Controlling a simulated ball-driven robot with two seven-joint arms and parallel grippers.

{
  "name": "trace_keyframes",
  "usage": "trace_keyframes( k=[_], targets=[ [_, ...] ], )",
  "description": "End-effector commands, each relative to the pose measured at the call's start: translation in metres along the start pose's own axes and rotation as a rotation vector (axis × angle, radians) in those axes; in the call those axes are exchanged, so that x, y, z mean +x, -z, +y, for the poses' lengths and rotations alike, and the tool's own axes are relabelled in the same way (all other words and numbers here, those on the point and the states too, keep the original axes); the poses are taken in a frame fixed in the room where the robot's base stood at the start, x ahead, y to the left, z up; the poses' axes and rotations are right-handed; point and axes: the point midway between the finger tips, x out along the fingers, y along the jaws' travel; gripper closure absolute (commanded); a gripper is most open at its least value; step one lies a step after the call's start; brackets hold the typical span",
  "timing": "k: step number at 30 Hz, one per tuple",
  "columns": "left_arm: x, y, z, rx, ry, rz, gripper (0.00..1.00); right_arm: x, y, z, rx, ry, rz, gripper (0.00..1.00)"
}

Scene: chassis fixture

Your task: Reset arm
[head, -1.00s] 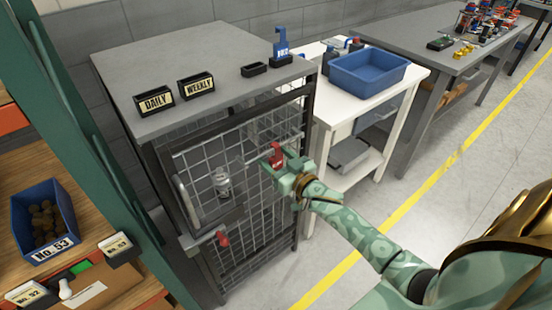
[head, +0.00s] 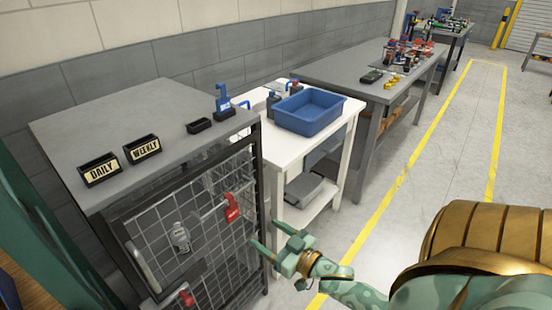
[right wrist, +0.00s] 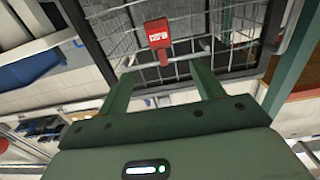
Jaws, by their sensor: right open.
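My right gripper (head: 264,232) is open and empty, in front of the right edge of the wire cage (head: 205,225). A red tag-like piece (head: 231,208) hangs at the cage's mesh door, left of the gripper and apart from it. In the right wrist view the open fingers (right wrist: 160,75) point toward the cage, and the red piece (right wrist: 157,38) shows ahead, beyond and between the fingertips, with nothing between the jaws. My left gripper is out of view.
The cage's grey top (head: 140,120) holds DAILY (head: 100,171) and WEEKLY (head: 143,147) boxes. A white cart (head: 290,148) with a blue bin (head: 309,112) stands beside it. A grey workbench (head: 345,72) is beyond. The floor right of the yellow line is open.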

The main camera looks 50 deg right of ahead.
Motion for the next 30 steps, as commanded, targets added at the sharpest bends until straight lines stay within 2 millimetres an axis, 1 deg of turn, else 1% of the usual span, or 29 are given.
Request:
trace_keyframes(
  k=[1, 4, 13, 14, 16, 17, 20, 21, 23, 24, 26, 27, 29, 30],
  targets=[
    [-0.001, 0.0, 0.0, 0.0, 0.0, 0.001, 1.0, -0.007, 0.0, 0.0, 0.001, 0.0, -0.002, 0.33],
    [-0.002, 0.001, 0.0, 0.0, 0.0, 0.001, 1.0, -0.015, 0.0, 0.0, 0.0, 0.0, -0.001, 0.33],
    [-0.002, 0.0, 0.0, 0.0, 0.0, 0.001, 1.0, -0.018, -0.001, 0.0, -0.012, -0.001, -0.002, 0.33],
    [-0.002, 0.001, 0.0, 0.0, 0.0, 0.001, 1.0, -0.018, -0.003, 0.001, -0.034, -0.006, -0.012, 0.33],
    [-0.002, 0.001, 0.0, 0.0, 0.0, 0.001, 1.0, -0.022, -0.022, 0.008, -0.085, -0.033, -0.077, 0.33],
    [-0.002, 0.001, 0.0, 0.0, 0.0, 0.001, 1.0, -0.025, -0.035, 0.012, -0.101, -0.044, -0.116, 0.33],
    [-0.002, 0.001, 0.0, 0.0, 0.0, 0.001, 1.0, -0.049, -0.1, 0.018, -0.148, -0.077, -0.3, 0.33],
    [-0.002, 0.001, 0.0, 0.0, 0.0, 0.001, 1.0, -0.064, -0.132, 0.018, -0.163, -0.085, -0.391, 0.33],
    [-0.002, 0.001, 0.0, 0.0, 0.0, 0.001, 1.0, -0.092, -0.181, 0.015, -0.184, -0.089, -0.536, 0.33],
    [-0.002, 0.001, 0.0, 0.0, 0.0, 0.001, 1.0, -0.112, -0.211, 0.01, -0.196, -0.085, -0.631, 0.33],
    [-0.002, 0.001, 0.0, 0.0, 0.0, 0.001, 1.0, -0.147, -0.253, 0.0, -0.209, -0.071, -0.773, 0.33],
    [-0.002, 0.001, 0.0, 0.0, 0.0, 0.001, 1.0, -0.172, -0.279, -0.008, -0.216, -0.056, -0.866, 0.33],
    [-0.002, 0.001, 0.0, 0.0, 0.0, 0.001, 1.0, -0.213, -0.314, -0.023, -0.224, -0.026, -1.005, 0.33],
    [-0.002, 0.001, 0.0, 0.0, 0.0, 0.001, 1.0, -0.241, -0.333, -0.033, -0.23, -0.002, -1.094, 0.33]
  ],
)
